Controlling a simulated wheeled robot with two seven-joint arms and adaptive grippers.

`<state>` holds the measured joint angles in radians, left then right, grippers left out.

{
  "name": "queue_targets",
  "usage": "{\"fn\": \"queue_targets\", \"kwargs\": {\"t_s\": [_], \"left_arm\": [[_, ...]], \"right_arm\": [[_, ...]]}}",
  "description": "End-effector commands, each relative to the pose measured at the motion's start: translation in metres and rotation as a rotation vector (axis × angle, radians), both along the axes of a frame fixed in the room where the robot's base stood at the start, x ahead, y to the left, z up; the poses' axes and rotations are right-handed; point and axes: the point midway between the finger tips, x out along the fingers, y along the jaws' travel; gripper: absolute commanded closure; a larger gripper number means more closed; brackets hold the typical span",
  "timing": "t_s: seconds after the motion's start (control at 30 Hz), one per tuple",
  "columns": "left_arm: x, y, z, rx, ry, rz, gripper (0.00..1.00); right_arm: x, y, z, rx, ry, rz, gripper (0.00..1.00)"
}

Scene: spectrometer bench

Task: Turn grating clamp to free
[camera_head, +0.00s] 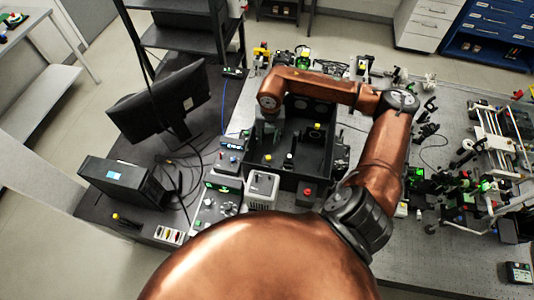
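An open black box (341,157), which looks like the spectrometer housing, stands on the bench in the middle of the view. Inside it are small parts: a yellow-topped post (317,126), a white-topped knob (290,155) and a small yellow piece (268,157). I cannot tell which part is the grating clamp. My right arm reaches over the box from the right and bends down at its left side. My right gripper (268,134) points down at the box's left part; its fingers are too small and dark to read. My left gripper is not in view.
A red button box (307,193), a light grey box (262,190) and a control unit with knobs (215,204) stand in front of the black box. A monitor (160,100) and a dark instrument (122,182) are left. Crowded optics (490,150) fill the right side.

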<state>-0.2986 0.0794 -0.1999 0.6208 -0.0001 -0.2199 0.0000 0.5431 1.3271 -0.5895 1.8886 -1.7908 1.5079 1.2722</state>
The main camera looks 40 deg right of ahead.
Motion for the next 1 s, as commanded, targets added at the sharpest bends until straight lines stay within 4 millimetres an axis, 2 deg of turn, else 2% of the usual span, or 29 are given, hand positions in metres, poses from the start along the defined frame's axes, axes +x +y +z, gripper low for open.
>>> {"fn": "queue_targets", "kwargs": {"t_s": [0.03, 0.13, 0.6, 0.77, 1.0], "left_arm": [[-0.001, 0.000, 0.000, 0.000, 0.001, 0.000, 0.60], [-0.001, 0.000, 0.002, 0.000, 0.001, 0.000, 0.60], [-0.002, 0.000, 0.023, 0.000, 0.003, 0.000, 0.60], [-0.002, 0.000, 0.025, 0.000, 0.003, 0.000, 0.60], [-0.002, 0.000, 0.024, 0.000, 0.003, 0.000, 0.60]], "right_arm": [[-0.009, 0.006, -0.005, 0.001, 0.034, 0.020, 0.67], [-0.018, 0.010, -0.013, 0.000, 0.068, 0.038, 0.67], [-0.019, 0.009, -0.077, 0.001, 0.068, 0.037, 0.67], [-0.019, 0.009, -0.086, -0.001, 0.067, 0.037, 0.67], [-0.019, 0.009, -0.087, -0.001, 0.066, 0.037, 0.67]]}}
